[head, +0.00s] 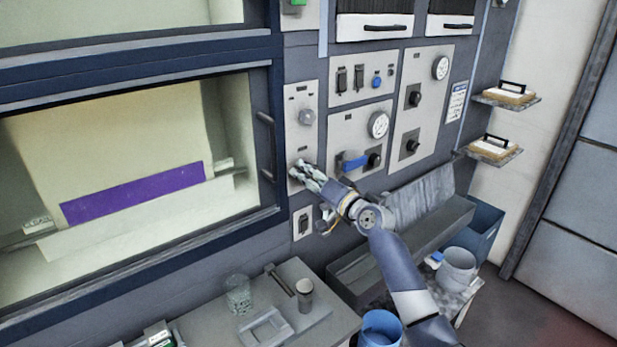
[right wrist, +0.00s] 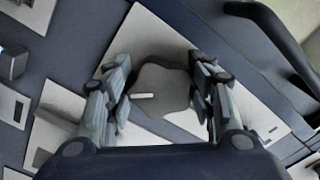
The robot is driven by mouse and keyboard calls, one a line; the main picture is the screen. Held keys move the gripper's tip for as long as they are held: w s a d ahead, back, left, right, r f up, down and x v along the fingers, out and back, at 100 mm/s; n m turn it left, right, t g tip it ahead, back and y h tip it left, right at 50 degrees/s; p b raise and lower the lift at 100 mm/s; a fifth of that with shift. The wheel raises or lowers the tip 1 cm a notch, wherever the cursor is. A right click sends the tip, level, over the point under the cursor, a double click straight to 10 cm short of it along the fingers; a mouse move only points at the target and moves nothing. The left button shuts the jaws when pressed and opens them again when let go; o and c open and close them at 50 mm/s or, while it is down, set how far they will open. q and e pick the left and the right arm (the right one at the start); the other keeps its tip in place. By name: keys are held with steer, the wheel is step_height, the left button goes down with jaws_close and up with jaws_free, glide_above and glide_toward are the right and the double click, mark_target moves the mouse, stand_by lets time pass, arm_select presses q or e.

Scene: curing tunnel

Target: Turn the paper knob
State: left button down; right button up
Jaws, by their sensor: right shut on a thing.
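My right gripper (head: 306,173) reaches the narrow pale panel (head: 301,135) right of the big window in the head view. In the right wrist view, a grey lobed knob (right wrist: 160,88) with a white mark sits between the fingers of the right gripper (right wrist: 160,95), which is shut on it. The knob is mostly hidden by the fingers in the head view. A second round grey knob (head: 306,117) sits higher on the same panel. No lettering is readable, so I cannot tell which knob is labelled paper. My left gripper is not in view.
A dark vertical handle (head: 267,145) on the window frame is close left of the gripper. A blue lever (head: 352,162) and gauge panel (head: 361,135) are to the right. Below is a grey counter (head: 205,328) with a glass beaker (head: 238,294).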

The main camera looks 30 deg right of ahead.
steer(key=o, duration=1.1)
steer(key=s, duration=0.8)
steer(key=s+d, duration=0.1)
steer(key=s, duration=0.3)
